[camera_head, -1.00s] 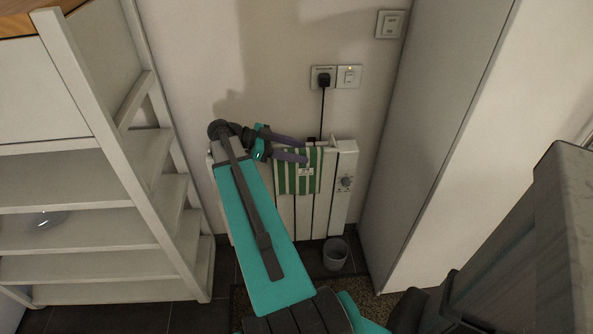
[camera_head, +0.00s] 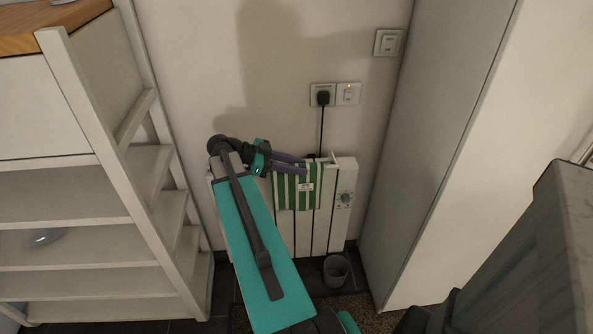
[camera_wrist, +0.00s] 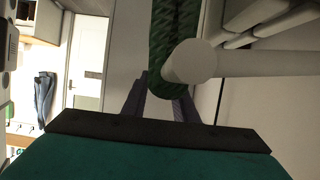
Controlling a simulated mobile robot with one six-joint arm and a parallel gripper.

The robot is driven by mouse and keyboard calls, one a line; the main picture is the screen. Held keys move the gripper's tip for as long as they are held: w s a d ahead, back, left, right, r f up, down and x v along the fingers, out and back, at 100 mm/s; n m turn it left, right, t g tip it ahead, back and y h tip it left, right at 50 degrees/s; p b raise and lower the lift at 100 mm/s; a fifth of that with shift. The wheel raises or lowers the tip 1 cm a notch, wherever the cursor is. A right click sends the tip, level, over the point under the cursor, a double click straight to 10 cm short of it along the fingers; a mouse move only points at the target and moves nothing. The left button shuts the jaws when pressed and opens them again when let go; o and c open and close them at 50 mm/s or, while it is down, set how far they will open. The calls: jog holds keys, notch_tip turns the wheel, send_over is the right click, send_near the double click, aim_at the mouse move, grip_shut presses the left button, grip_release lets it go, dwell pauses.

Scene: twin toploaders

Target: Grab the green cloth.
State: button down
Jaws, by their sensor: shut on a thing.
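The green cloth (camera_head: 297,192), striped with white and bearing a small white label, hangs over the front of a white radiator (camera_head: 334,215) against the wall. My gripper (camera_head: 303,167) is at the cloth's upper edge at the top of the radiator, reaching in from the left. In the wrist view the folded green cloth (camera_wrist: 176,45) comes down between the two grey fingers of my gripper (camera_wrist: 163,98), which are shut on it. A white rail or bar (camera_wrist: 230,63) lies right beside the cloth and hides part of it.
A white shelf unit (camera_head: 90,215) stands at the left and a tall pale cabinet (camera_head: 425,150) at the right. A plugged-in black cord (camera_head: 322,130) runs from the wall socket to the radiator. A small grey bin (camera_head: 336,270) stands on the floor below.

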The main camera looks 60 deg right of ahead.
notch_tip(320, 180, up, 17)
jog(key=shift+r, duration=0.2)
dwell(0.6)
dwell(0.6)
